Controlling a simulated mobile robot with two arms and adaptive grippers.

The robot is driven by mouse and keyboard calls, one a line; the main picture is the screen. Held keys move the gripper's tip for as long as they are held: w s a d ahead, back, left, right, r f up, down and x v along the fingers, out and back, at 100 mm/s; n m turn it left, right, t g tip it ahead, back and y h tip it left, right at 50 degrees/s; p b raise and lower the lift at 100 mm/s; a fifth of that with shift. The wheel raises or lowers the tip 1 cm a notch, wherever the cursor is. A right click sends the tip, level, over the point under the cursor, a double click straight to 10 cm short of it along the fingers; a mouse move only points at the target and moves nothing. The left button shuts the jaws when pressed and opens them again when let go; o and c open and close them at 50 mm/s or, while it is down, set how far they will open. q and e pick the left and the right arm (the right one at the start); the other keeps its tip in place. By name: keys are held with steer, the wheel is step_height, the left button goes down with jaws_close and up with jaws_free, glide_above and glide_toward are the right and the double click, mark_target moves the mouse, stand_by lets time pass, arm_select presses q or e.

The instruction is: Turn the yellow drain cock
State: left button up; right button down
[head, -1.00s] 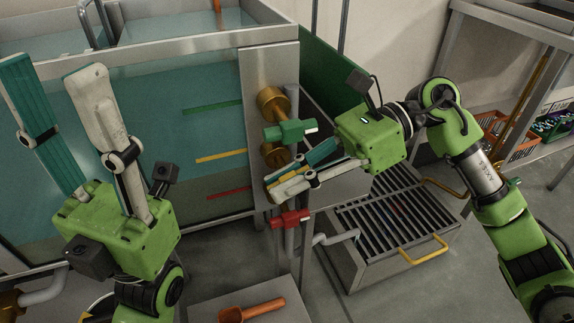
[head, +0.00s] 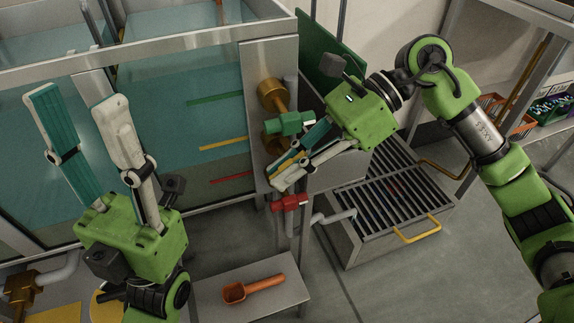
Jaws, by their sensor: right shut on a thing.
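Three cocks sit one above another on the drain pipe at the tank's right end. The green-handled cock (head: 290,123) is on top and the red-handled cock (head: 290,202) is at the bottom. The yellow drain cock (head: 286,160) is between them, mostly hidden by my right gripper (head: 281,173), with only a sliver of yellow showing. My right gripper comes from the upper right and is shut on the yellow cock, its fingers slanting down to the left. My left gripper (head: 73,97) is open and empty, pointing up in front of the tank, well left of the cocks.
The glass-fronted tank (head: 192,50) has green, yellow and red marks on its front. An orange scoop (head: 255,288) lies on a low grey stand (head: 215,309). A floor grate box (head: 345,237) with a yellow handle stands right of the pipe. Crates sit on a shelf at far right.

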steer(key=c, duration=2)
jaws_free()
steer(key=v, duration=1.2)
steer(key=shift+d, duration=0.1)
